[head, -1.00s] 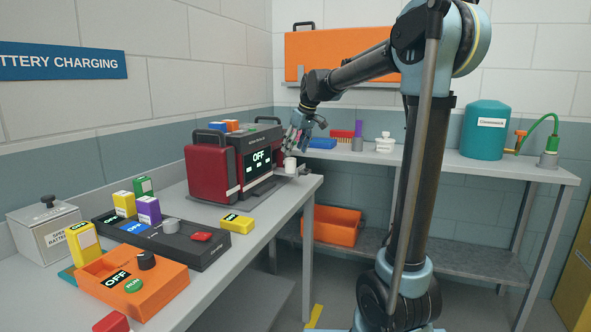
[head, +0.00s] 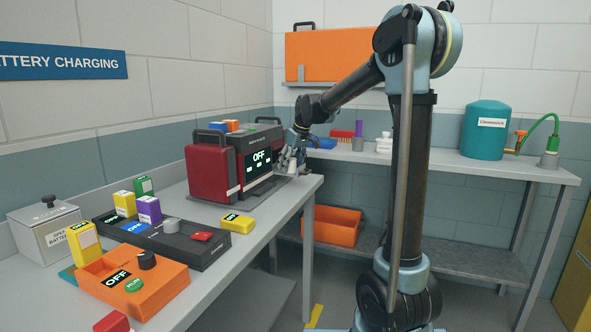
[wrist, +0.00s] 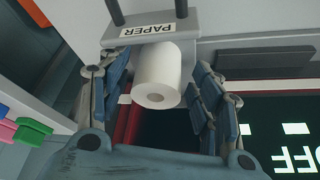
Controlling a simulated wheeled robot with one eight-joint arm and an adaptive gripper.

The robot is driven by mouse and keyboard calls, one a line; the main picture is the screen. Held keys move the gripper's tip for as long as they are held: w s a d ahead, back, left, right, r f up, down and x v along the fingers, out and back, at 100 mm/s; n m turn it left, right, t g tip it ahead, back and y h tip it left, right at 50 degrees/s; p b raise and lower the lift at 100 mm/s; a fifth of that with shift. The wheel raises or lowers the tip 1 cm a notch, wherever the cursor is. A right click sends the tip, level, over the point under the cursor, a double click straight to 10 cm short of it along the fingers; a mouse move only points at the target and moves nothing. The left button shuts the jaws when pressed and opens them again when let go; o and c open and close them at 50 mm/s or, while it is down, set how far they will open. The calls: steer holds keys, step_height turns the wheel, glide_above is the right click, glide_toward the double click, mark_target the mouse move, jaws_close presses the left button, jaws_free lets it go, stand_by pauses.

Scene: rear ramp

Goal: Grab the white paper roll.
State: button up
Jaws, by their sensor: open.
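The white paper roll (wrist: 158,72) shows in the wrist view, below a grey holder labelled PAPER (wrist: 152,29). My gripper (wrist: 157,88) is open, with its blue-grey fingers on both sides of the roll. Gaps show between the fingers and the roll, so I see no grip on it. In the head view my gripper (head: 291,158) is at the right end of the red machine (head: 212,172), close to the table's far corner. There the fingers mostly hide the roll.
The machine's dark OFF screen (wrist: 290,135) lies close beside my fingers. A yellow block (head: 237,223) and a black charger (head: 165,240) with several blocks stand on the grey table (head: 268,214). A back shelf (head: 460,160) holds a teal tank (head: 485,130).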

steer(key=c, duration=1.2)
steer(key=shift+o, duration=0.2)
